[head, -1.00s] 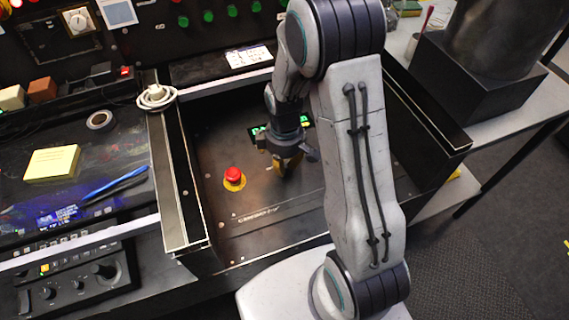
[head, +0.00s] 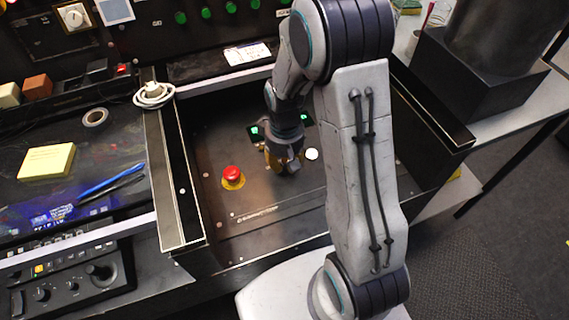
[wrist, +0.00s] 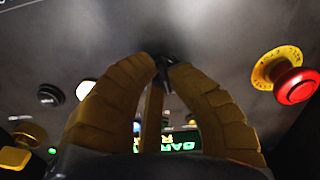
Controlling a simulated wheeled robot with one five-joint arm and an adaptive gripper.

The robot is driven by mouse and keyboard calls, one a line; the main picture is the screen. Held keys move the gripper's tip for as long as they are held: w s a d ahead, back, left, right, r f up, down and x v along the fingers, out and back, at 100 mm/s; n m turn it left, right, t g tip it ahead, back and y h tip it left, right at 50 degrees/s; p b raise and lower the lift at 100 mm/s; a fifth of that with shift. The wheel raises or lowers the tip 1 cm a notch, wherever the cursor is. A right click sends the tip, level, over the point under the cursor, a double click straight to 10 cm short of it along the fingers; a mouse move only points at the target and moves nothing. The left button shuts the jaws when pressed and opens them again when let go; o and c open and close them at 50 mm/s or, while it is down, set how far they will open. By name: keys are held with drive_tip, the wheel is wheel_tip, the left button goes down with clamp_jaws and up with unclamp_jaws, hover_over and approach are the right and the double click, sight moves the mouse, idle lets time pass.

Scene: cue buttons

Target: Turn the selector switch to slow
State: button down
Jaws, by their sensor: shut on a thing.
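The selector switch (wrist: 164,66) shows in the wrist view as a small dark knob between my fingertips, partly covered by them. My gripper (head: 285,165) points down at the dark panel (head: 215,140) in the head view, where it hides the switch. In the wrist view the yellow fingers of my gripper (wrist: 162,68) close in on the knob from both sides. The switch's pointing direction and its labels cannot be read.
A red mushroom button (head: 232,174) on a yellow ring sits left of my gripper. A white button (head: 311,154) is just right of it. A lit green display (wrist: 180,143), a black button (wrist: 50,95) and a yellow square button (wrist: 14,158) are also near.

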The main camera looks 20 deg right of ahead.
drive_tip(key=shift+m, duration=0.5)
drive_tip(key=shift+s, duration=0.1)
drive_tip(key=c, duration=1.2)
unclamp_jaws()
wheel_tip(320, 180, up, 12)
